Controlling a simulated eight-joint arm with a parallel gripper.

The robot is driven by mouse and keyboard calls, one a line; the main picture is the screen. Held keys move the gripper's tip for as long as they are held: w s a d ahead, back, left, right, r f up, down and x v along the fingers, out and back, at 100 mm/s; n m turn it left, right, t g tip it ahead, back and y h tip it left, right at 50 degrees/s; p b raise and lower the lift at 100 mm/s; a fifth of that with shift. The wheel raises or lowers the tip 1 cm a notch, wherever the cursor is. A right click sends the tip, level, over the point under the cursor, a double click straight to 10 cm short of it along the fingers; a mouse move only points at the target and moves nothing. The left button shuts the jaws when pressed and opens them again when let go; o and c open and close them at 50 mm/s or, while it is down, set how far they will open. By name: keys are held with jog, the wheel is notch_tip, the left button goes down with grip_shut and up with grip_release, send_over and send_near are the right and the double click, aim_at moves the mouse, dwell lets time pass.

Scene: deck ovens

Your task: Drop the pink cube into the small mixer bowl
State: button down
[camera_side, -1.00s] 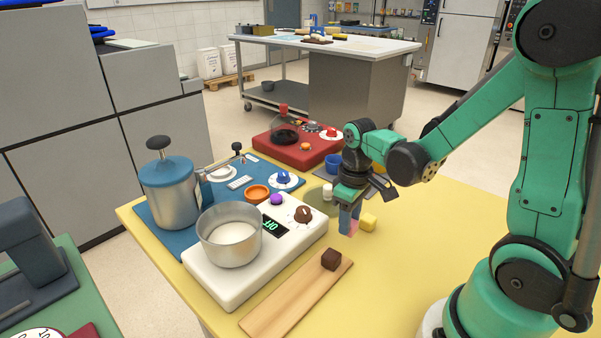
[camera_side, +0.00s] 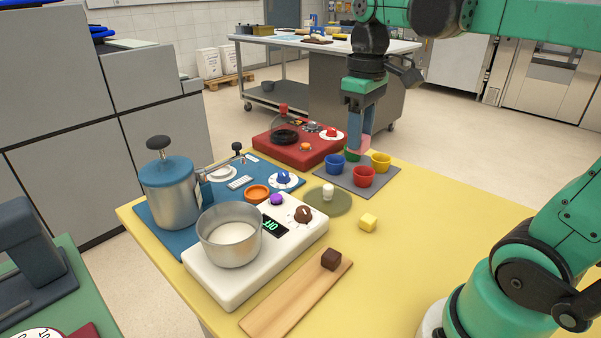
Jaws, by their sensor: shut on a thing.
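My gripper (camera_side: 360,138) is shut on the pink cube (camera_side: 361,146), which shows only as a small pink patch between the blue-grey fingertips. The gripper points down in front of the far end of the yellow table, by the grey mat with the coloured cups. How high the cube is above the mat I cannot tell. A silver bowl (camera_side: 230,240) with pale contents stands on a white device with a display, to the left and nearer the camera. It may be the small mixer bowl; the view does not settle this. Gripper and cube are well away from it.
Blue (camera_side: 335,165), red (camera_side: 364,177), yellow (camera_side: 381,162) and green (camera_side: 352,155) cups stand on the grey mat. A blue-lidded canister (camera_side: 170,195) stands left of the bowl.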

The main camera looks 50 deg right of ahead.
dwell(0.3)
jog(key=w+a+f, duration=0.4)
jog(key=w+a, duration=0.7)
jog(key=a, duration=0.5)
jog(key=shift+f, duration=2.75)
jog(key=shift+c, duration=2.1)
grip_release()
